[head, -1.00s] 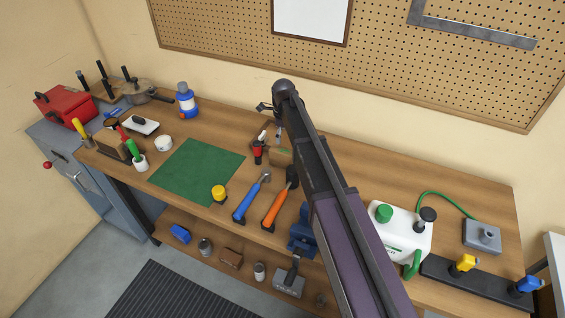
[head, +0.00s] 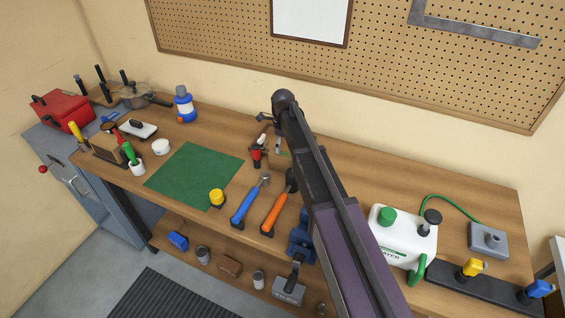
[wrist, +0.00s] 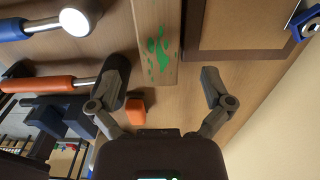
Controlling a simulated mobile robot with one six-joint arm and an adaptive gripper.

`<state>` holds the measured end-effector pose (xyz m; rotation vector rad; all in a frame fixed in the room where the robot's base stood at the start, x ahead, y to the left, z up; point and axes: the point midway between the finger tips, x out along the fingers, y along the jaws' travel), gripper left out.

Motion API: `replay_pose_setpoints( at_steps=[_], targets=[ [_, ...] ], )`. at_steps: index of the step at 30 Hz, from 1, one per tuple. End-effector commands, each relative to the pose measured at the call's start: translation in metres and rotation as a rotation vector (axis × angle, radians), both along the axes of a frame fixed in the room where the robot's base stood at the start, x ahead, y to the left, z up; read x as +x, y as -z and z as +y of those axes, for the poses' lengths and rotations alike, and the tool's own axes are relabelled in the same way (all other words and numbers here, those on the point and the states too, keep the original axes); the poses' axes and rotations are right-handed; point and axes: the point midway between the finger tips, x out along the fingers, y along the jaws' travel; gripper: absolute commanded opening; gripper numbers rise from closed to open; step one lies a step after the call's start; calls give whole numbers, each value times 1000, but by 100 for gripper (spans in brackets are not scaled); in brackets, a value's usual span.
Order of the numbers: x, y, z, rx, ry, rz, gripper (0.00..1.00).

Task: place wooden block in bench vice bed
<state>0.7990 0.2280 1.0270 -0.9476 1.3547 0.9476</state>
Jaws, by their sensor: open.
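The wooden block (wrist: 154,42), pale with green paint splotches, lies on the bench in the wrist view. My gripper (wrist: 165,68) is open, one finger on each side of the block's near end. The vice bed is not clearly seen.
A small orange item (wrist: 135,111) is near the left finger. A white sprayer (head: 402,237) stands right of my arm.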

Motion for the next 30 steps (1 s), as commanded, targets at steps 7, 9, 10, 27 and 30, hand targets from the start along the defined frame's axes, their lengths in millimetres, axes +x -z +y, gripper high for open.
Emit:
replay_pose_setpoints(
  at_steps=[7,9,10,27,30],
  targets=[
    [-1,13,0,0,0,0,100],
    [-1,18,-1,0,-1,0,100],
    [-1,20,-1,0,-1,0,100],
    [-2,52,-1,0,-1,0,100],
    [-2,52,-1,0,-2,0,100]
  ],
)
